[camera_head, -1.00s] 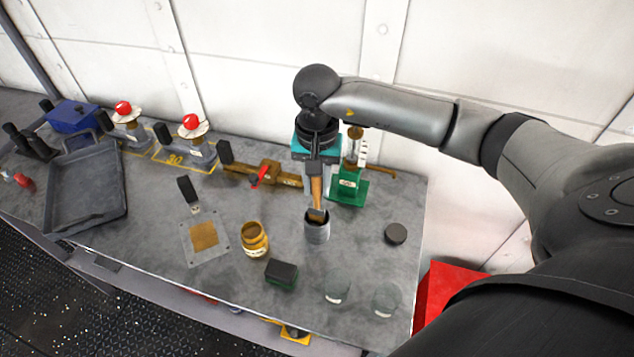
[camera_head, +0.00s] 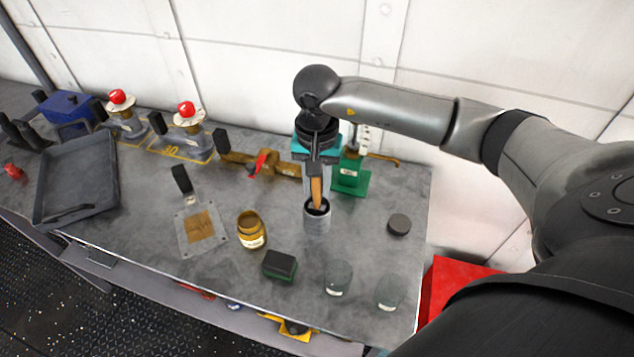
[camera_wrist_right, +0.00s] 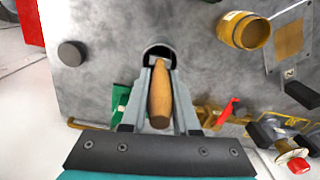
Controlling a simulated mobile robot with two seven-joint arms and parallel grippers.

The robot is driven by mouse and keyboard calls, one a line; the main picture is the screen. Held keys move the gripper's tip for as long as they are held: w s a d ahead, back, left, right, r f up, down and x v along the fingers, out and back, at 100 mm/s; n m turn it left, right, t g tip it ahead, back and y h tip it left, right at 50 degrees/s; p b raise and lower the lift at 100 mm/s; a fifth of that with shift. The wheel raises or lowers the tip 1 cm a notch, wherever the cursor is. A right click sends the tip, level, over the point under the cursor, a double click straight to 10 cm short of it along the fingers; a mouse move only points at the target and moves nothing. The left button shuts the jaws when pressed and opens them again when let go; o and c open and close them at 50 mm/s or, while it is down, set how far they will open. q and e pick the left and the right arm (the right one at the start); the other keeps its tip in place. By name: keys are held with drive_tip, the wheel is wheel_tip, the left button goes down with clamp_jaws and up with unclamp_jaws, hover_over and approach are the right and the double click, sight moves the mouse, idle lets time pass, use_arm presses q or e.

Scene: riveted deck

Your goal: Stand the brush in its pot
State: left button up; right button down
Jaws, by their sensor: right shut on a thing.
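The brush (camera_head: 316,192) has a wooden handle and points down, its lower end inside the mouth of the grey pot (camera_head: 317,219). My right gripper (camera_head: 316,182) is shut on the brush handle just above the pot. In the right wrist view the wooden handle (camera_wrist_right: 160,95) lies between the two fingers, and the dark opening of the pot (camera_wrist_right: 159,52) shows beyond it. The bristles are hidden inside the pot. I cannot tell whether the brush touches the pot's bottom. My left gripper is not in view.
A green stand (camera_head: 350,177) is close behind the pot on the right. A brown jar (camera_head: 251,230), a dark green-edged block (camera_head: 280,265), a black disc (camera_head: 399,224) and two clear glasses (camera_head: 338,278) stand around it. A grey tray (camera_head: 112,197) lies at left.

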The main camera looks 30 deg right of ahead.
drive_tip(key=shift+f, duration=0.2)
drive_tip(key=c, duration=0.6)
unclamp_jaws()
wheel_tip(320, 180, up, 15)
drive_tip(key=shift+r, duration=0.2)
idle(0.4)
